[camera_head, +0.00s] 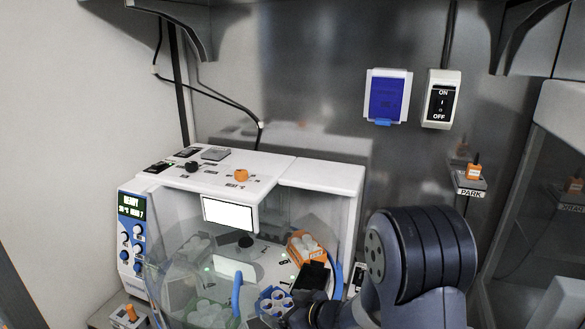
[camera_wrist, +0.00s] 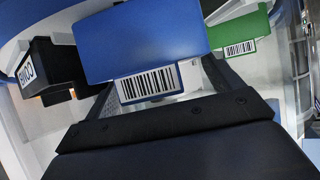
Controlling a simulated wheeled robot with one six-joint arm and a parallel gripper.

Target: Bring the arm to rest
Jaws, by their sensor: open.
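My arm (camera_head: 420,255) comes in from the lower right, and its dark rounded joint hides part of the white machine's right side. My gripper (camera_wrist: 158,84) is open, with its two dark fingers spread on either side of a blue rack (camera_wrist: 140,42) with a barcode label. I cannot tell whether the fingers touch the rack. In the head view, the blue rack with white round tops (camera_head: 275,301) sits inside the machine, just left of my wrist, and the fingertips are hard to make out.
The white machine (camera_head: 268,172) has a READY display (camera_head: 131,206). Inside are an orange rack (camera_head: 304,247), a green rack (camera_wrist: 238,30) and a black box (camera_wrist: 50,70). A clear curved cover is at its front. A PARK ledge (camera_head: 470,188) and an ON/OFF switch (camera_head: 441,100) are on the wall.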

